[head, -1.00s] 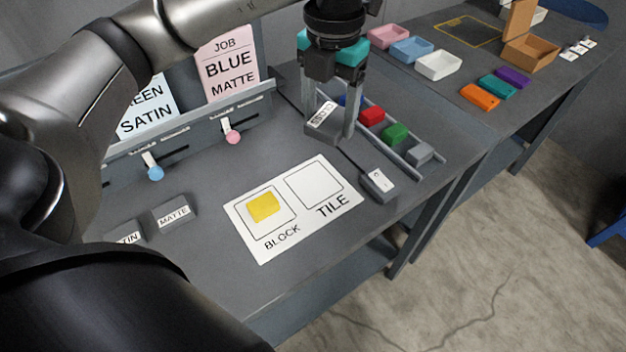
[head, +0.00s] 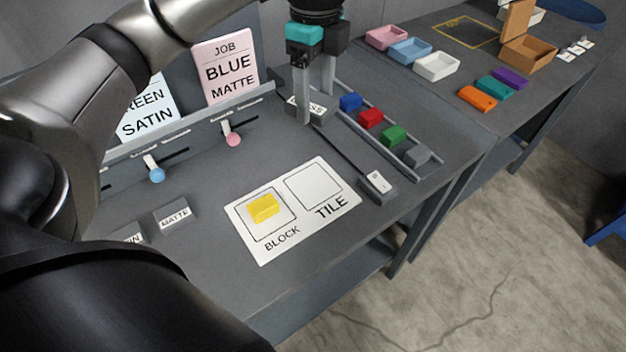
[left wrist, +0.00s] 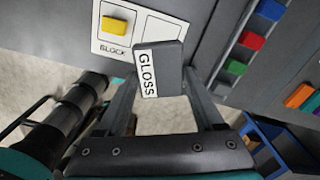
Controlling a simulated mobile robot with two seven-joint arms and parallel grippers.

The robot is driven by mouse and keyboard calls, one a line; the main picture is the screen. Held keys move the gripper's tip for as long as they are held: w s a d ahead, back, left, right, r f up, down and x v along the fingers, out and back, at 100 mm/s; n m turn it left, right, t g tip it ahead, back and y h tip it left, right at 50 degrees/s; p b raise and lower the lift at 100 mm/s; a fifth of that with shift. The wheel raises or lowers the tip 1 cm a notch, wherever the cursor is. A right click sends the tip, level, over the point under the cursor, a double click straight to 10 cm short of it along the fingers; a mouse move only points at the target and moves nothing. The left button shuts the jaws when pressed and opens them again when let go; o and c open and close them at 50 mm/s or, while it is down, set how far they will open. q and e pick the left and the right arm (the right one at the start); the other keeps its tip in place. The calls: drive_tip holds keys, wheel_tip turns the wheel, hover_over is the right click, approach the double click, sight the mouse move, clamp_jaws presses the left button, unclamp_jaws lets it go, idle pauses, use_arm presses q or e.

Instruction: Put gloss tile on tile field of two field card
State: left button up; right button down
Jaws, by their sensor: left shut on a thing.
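The two field card (head: 250,247) lies on the bench. A yellow block (head: 264,207) sits on its BLOCK field, and its TILE field (head: 314,187) is bare. My left gripper (head: 314,106) is shut on the grey gloss tile (head: 319,117), beyond the card. The gripper's fingers hide part of the tile in the head view. In the left wrist view the tile (left wrist: 171,68) shows its GLOSS label between the fingers, in front of part of the card (left wrist: 106,46).
Matte (head: 174,215) and satin (head: 130,234) tiles lie at the left. A rack with blue, red, green and grey blocks (head: 393,135) stands right of the gripper. A grey switch box (head: 377,187) sits beside the card. A job sign (head: 226,68) stands behind.

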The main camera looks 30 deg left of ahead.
sight(315, 186)
use_arm(q)
wheel_tip(315, 186, down, 20)
drive_tip(key=b, duration=0.2)
drive_tip(key=shift+r+b, duration=0.2)
drive_tip(key=shift+b, duration=0.1)
drive_tip(key=o, duration=1.4)
drive_tip(key=shift+f, duration=0.1)
drive_tip(key=shift+r, duration=0.25)
wheel_tip(315, 186, up, 12)
drive_tip(key=shift+f+p, duration=0.1)
drive_tip(key=shift+p, duration=0.6)
